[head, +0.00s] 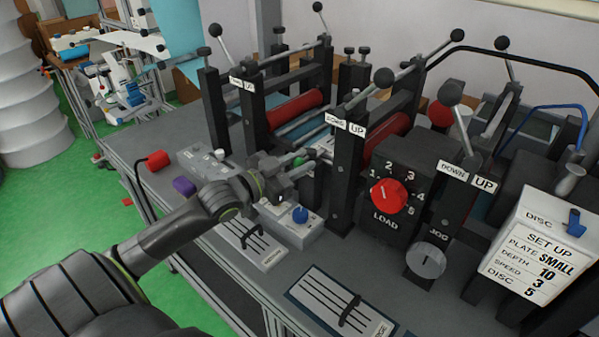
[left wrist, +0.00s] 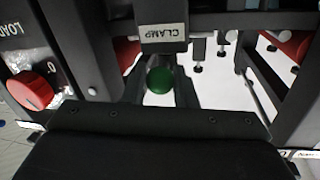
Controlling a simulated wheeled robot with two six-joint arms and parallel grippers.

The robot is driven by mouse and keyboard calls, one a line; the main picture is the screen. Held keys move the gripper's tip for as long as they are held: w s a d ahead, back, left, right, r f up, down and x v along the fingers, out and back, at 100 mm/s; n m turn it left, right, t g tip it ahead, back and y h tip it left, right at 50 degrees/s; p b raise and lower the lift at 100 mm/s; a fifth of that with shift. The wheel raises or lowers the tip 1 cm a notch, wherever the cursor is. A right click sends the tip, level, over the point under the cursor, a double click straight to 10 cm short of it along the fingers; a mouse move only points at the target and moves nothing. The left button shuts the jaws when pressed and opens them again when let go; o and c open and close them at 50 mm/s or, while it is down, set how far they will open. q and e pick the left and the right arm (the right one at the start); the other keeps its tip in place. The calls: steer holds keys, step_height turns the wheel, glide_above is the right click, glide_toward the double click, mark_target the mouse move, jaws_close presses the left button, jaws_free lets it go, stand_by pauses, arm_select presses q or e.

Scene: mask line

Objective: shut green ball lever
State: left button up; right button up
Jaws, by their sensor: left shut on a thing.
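The green ball (left wrist: 160,80) of the lever sits between the two fingers of my left gripper (left wrist: 160,92) in the left wrist view, just below a CLAMP label (left wrist: 163,33). In the head view my left gripper (head: 299,166) reaches in from the left to the front of the machine, and a small bit of the green ball (head: 298,162) shows at its fingers. The gripper is shut on the ball. The lever's stem is mostly hidden. My right gripper is in neither view.
To the right are a LOAD box with a red dial (head: 388,194) and black posts with UP and DOWN labels. A control box with a blue knob (head: 300,215) lies just below my gripper. A red block (head: 158,160) and a purple block (head: 184,186) lie at the left edge.

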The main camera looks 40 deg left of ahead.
arm_select(q)
steer(key=shift+r+h, duration=0.1)
steer(key=shift+h, duration=0.2)
steer(key=o, duration=0.9)
steer(key=shift+w, duration=0.1)
steer(key=shift+a, duration=0.1)
steer(key=p+v, duration=1.1)
steer(key=v, duration=0.6)
steer(key=shift+s+p, duration=0.2)
steer(key=shift+p, duration=0.1)
